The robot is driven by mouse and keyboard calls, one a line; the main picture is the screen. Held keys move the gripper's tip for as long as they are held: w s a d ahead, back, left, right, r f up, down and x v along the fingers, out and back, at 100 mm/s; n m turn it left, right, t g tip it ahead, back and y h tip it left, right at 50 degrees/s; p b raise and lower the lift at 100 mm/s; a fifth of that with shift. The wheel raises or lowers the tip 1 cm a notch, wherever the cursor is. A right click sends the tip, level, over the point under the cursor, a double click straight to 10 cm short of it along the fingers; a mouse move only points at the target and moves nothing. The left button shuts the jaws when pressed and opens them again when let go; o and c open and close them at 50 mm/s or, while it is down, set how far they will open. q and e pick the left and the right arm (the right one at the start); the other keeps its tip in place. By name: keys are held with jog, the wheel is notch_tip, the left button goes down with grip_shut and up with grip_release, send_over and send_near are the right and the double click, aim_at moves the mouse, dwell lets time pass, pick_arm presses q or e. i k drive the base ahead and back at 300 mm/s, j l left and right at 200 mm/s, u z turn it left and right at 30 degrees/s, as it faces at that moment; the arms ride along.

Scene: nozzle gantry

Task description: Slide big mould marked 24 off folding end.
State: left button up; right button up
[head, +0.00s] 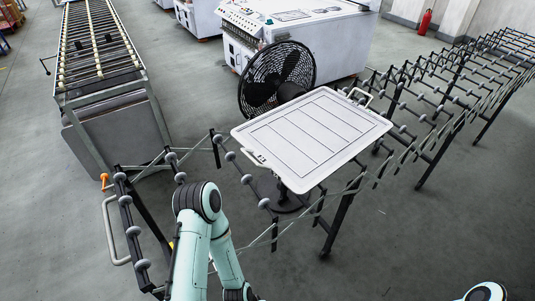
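A big white mould (312,128), a flat tray with raised rim and dark lines dividing its face into panels, lies on the folding skate-wheel conveyor. A small dark mark (258,157) shows near its left corner, too small to read. It has a handle at its left end (252,160) and another at its far right end (362,97). The conveyor's folding end (135,232), with grey wheels and a pale end handle (112,230), is bare to the left. My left arm's bent elbow shows in front of it; its gripper is out of view. My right gripper is out of view too.
A black fan (276,78) stands behind the mould. A roller conveyor (97,45) stands at the back left and white machines (295,38) at the back. The folding conveyor continues to the right, bare (455,85). Open grey floor lies in front right.

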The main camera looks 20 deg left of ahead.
aim_at(316, 124)
jog(key=l+u, duration=0.15)
jog(key=u, duration=0.25)
jog(key=i+l+u, duration=0.1)
jog(key=l+u, duration=0.25)
jog(key=u, duration=0.4)
jog(key=l+u, duration=0.3)
jog(key=l, duration=0.25)
jog(key=l+u, duration=0.3)
jog(key=l, duration=0.8)
jog(key=i+l, duration=0.1)
jog(key=l, duration=0.45)
jog(key=l+z, duration=0.25)
jog(key=l, duration=0.25)
jog(key=i+l+z, duration=0.1)
jog(key=l+z, duration=0.15)
jog(key=l, duration=0.3)
jog(key=l+z, duration=0.45)
jog(key=i+l, duration=0.05)
jog(key=l, duration=0.05)
